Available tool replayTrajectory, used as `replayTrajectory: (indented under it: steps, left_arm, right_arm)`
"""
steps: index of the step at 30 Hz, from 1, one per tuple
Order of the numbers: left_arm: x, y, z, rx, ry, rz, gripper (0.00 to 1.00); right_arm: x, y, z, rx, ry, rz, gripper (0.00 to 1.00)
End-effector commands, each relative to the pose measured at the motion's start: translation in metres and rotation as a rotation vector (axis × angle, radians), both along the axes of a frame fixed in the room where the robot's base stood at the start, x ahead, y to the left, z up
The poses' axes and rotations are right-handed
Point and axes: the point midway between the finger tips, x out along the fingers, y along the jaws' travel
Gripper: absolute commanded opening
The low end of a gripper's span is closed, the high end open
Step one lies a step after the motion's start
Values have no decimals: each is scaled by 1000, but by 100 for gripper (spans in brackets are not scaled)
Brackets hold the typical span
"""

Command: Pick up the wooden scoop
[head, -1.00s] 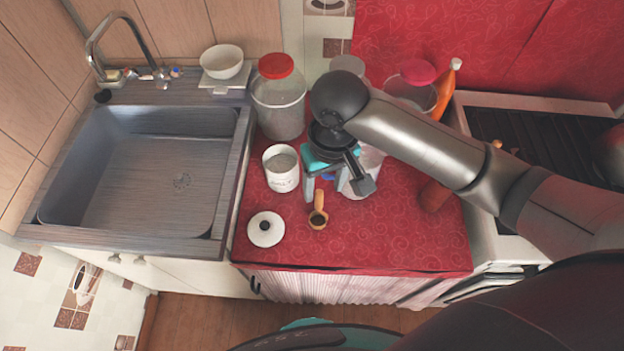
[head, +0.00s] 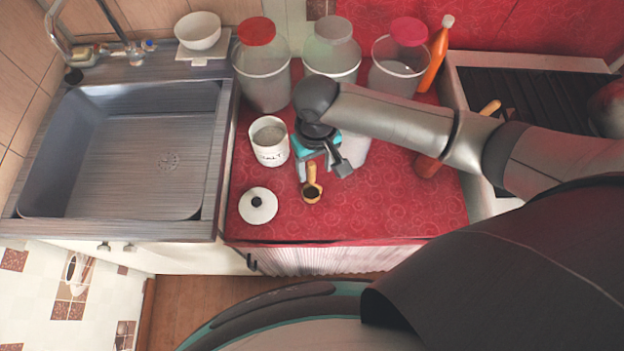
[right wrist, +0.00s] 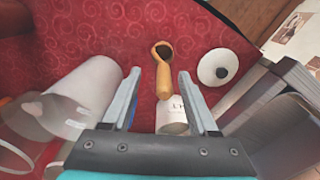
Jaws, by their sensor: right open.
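The wooden scoop (head: 312,178) lies on the red counter cloth, its round bowl toward the front edge and its handle pointing back. My right gripper (head: 318,167) is over the handle end, open and empty. In the right wrist view the scoop's handle (right wrist: 163,81) shows between the two open fingertips (right wrist: 158,74), apart from both, with the bowl beyond them. I cannot tell exactly how far the fingertips are above the cloth. My left gripper is not in view.
A white salt canister (head: 269,143) stands left of the gripper, with its lid (head: 258,205) lying in front. Jars with a red lid (head: 257,32), a pale lid (head: 333,29) and a pink lid (head: 409,32) stand behind. The sink (head: 125,150) is at left; the front right cloth is clear.

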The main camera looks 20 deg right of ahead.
Motion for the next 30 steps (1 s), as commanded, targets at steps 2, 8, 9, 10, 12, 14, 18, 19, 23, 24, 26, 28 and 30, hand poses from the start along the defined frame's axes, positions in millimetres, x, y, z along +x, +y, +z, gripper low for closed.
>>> replayTrajectory:
  steps: [2,8,9,10,12,14,18,19,23,24,26,28,30]
  left_arm:
    - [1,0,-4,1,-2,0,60]
    - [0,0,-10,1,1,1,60]
    - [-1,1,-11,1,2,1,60]
    - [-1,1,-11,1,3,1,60]
    - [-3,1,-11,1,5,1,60]
    - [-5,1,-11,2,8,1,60]
    - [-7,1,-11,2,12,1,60]
    - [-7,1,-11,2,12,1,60]
    - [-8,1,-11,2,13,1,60]
    - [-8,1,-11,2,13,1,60]
    - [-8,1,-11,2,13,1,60]
    - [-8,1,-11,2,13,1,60]
    - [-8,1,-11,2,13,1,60]
  right_arm:
    - [2,4,-13,0,1,0,60]
    - [4,6,-39,-1,1,1,60]
    - [4,6,-42,-1,0,1,60]
    - [4,6,-43,-1,0,1,60]
    - [4,6,-45,0,-2,1,60]
    - [4,6,-44,0,-2,1,60]
    - [4,6,-44,0,-2,1,57]
    - [4,6,-44,0,-2,1,54]
    - [4,6,-44,0,-1,1,39]
    - [4,6,-44,0,-1,1,35]
    - [4,6,-44,0,-1,1,28]
    - [4,6,-44,0,-1,1,20]
    - [4,6,-44,0,-1,1,12]
